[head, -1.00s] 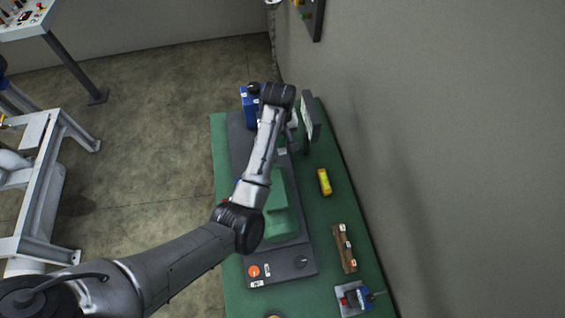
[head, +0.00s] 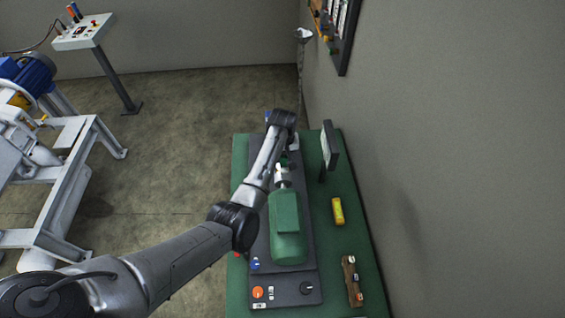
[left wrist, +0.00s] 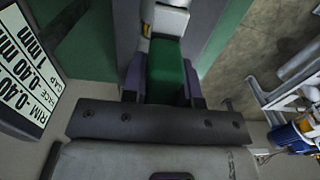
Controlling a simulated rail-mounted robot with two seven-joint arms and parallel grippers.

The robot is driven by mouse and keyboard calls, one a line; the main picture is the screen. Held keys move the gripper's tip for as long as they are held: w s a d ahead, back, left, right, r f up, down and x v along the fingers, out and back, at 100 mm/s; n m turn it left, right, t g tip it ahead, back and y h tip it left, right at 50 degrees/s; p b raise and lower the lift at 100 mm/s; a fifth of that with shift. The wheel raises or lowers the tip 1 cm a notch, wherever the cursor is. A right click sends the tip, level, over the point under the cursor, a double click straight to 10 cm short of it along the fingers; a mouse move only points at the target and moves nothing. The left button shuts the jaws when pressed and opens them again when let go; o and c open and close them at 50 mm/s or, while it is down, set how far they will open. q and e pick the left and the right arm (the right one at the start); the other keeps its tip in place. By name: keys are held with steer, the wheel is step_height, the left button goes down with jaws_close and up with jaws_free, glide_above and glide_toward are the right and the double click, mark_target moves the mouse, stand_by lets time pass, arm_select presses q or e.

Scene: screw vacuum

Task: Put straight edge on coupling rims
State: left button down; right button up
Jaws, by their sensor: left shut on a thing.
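The silver coupling (head: 282,178) sits on the bench in the head view, at the far end of the green motor (head: 286,225). My left gripper is over the bench near the coupling, its fingertips partly hidden by my arm in the head view. In the left wrist view my left gripper (left wrist: 163,78) is shut on a green block (left wrist: 168,58), which looks like the straight edge's grip. A pale metal part, possibly the coupling, lies just beyond the block. I cannot tell whether they touch. My right gripper is not in view.
On the green bench (head: 239,180) are a yellow object (head: 338,211), a brown rack (head: 352,281) and orange and black knobs. An upright sign (head: 330,146) stands beside the coupling; its limits text (left wrist: 22,75) shows at left in the left wrist view. A wall borders the bench's right.

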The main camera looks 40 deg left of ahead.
arm_select(q)
steer(key=shift+a+f, duration=0.25)
steer(key=shift+f, duration=1.85)
steer(key=shift+f, duration=0.1)
steer(key=c, duration=0.9)
jaws_free()
step_height(320, 180, up, 12)
steer(key=shift+r, duration=0.1)
